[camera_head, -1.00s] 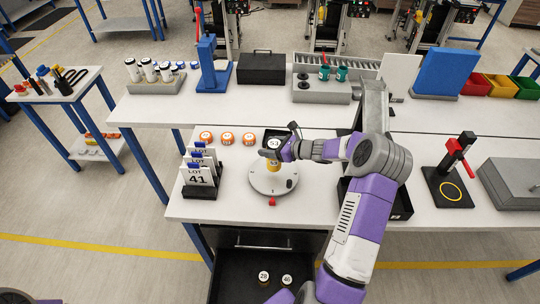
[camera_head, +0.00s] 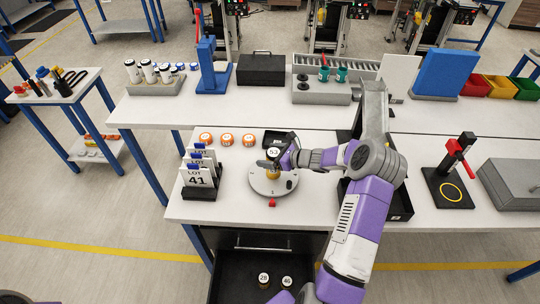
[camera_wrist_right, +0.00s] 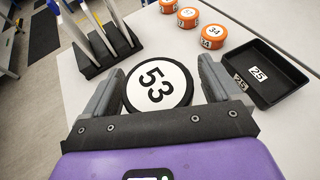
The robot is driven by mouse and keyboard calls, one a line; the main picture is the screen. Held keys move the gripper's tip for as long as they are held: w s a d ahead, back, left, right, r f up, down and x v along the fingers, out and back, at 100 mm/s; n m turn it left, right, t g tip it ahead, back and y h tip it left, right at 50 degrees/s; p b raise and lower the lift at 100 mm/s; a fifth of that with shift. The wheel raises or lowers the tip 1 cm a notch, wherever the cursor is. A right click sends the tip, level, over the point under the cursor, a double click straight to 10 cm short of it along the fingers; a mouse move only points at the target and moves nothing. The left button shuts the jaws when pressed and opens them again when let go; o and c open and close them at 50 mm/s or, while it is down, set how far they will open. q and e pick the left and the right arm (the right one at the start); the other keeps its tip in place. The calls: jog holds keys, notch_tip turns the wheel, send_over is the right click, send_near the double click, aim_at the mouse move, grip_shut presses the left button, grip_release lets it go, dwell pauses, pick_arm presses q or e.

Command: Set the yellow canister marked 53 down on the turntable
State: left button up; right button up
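The yellow canister marked 53 (camera_head: 272,174) is upright over the round pale turntable (camera_head: 258,186), near its middle. Its white lid faces up, and the number 53 shows clearly in the right wrist view (camera_wrist_right: 157,86). My right gripper (camera_head: 277,158) is shut on the canister, with one grey finger on each side of the lid in the wrist view (camera_wrist_right: 160,85). Part of the canister is hidden by the gripper in the head view. I cannot tell whether its base touches the turntable. My left gripper is not in view.
Several orange canisters (camera_head: 227,139) stand behind the turntable. A black tray (camera_wrist_right: 262,75) marked 25 is close behind the gripper. A holder with LOT 41 cards (camera_head: 199,178) stands to the left. Canisters 28 (camera_head: 263,279) and 46 (camera_head: 286,281) are in the drawer below.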

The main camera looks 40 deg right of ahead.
jog(key=shift+r, duration=0.25)
jog(key=v, duration=1.2)
jog(key=shift+f, duration=0.1)
